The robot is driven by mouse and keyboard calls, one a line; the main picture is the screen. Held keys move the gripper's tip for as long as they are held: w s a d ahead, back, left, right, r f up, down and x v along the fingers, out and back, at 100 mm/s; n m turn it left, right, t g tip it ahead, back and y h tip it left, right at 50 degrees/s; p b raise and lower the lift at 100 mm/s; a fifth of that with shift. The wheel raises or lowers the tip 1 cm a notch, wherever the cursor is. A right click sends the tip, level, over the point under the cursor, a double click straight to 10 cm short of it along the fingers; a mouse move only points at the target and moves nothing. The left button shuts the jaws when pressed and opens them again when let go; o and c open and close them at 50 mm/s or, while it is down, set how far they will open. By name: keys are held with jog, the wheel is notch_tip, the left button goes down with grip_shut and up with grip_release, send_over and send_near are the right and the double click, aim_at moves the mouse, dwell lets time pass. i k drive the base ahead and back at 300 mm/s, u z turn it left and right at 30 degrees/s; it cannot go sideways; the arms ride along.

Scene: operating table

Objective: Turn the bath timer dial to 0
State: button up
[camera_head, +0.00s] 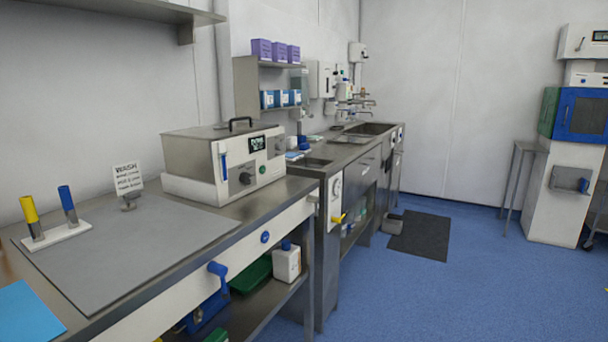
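The bath (200,152) is a steel box with a lid and a black top handle, standing on the bench at the left of centre. Its white front panel has a black round dial (246,178) low down, with a small dark display (257,143) above it. A blue upright part is left of the dial and a small green button is to its right. The dial's marks and pointer are too small to read. My gripper is not in view, and nothing is seen touching the dial.
The steel bench (285,200) carries a grey mat (140,245), a small sign (127,178) and a white stand (57,250) with yellow and blue tubes. The blue floor (420,295) before the bench is largely clear.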

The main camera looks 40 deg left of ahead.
aim_at(244, 177)
jog(key=z, duration=0.25)
jog(key=k, duration=0.4)
jog(key=u, duration=2.55)
